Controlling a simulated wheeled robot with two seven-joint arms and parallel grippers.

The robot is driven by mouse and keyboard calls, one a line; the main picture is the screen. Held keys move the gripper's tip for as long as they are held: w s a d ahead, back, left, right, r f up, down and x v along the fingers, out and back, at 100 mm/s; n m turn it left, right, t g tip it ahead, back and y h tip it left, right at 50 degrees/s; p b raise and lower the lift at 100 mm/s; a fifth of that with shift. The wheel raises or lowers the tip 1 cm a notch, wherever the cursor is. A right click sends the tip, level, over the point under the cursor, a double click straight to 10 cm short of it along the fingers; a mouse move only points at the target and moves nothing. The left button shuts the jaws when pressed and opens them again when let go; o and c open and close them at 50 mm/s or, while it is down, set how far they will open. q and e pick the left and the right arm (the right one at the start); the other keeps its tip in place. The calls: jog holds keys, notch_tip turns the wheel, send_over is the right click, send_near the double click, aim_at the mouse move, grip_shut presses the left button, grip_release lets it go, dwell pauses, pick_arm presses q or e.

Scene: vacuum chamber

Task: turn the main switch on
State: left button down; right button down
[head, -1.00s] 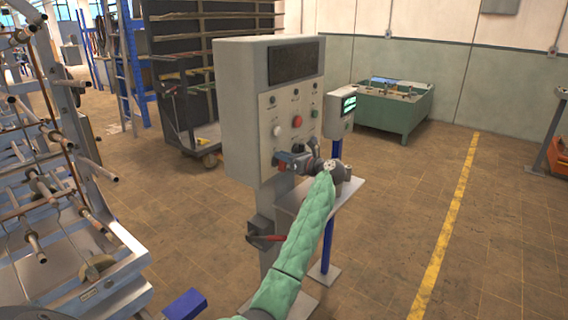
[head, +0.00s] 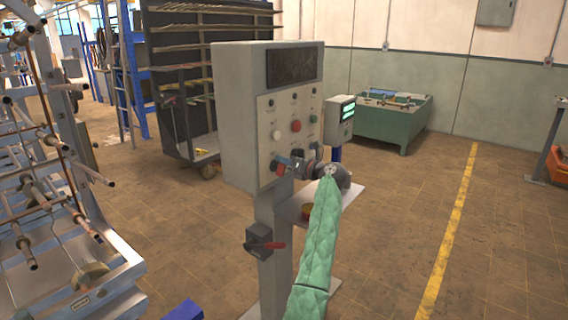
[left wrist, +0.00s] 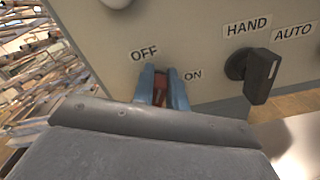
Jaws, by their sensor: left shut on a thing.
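The main switch is a red knob (left wrist: 160,92) between the OFF and ON labels, low on the grey control panel. My left gripper (left wrist: 164,88) is shut on it, with a blue finger on each side. The fingers hide much of the knob, and I cannot tell clearly which label it points to. In the head view my left gripper (head: 286,165) is at the lower left of the panel face, on the red knob (head: 280,170). My right gripper is not in view.
A black HAND/AUTO selector (left wrist: 262,75) sits right of the red knob. Above are a red button (head: 296,125) and several others. A red-handled lever box (head: 262,241) is on the post below. A small screen unit (head: 340,120) stands behind. Open floor lies right.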

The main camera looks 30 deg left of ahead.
pick_arm(q)
jog(key=shift+w+f+m, duration=0.2)
jog(key=shift+f+m, duration=0.1)
jog(key=shift+m, duration=0.6)
jog(key=shift+w+f+m+p, duration=0.15)
jog(key=shift+m+p, duration=0.15)
jog(key=shift+m, duration=0.6)
jog(key=shift+w+f+m+p, duration=0.1)
jog(key=shift+f+m+p, duration=0.2)
jog(key=shift+m+p, duration=0.8)
jog(key=shift+w+f+m+p, duration=0.15)
jog(key=shift+f+m+p, duration=0.15)
jog(key=shift+m, duration=1.45)
jog(key=shift+w+f+m+p, duration=0.1)
jog(key=shift+f+m+p, duration=0.15)
jog(key=shift+m+p, duration=0.85)
pick_arm(e)
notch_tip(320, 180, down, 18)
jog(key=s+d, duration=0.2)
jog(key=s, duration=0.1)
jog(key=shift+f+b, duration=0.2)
jog(key=shift+b, duration=0.2)
pick_arm(q)
jog(key=shift+m, duration=0.35)
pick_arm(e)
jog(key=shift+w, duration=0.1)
pick_arm(q)
jog(key=c, duration=1.4)
grip_release()
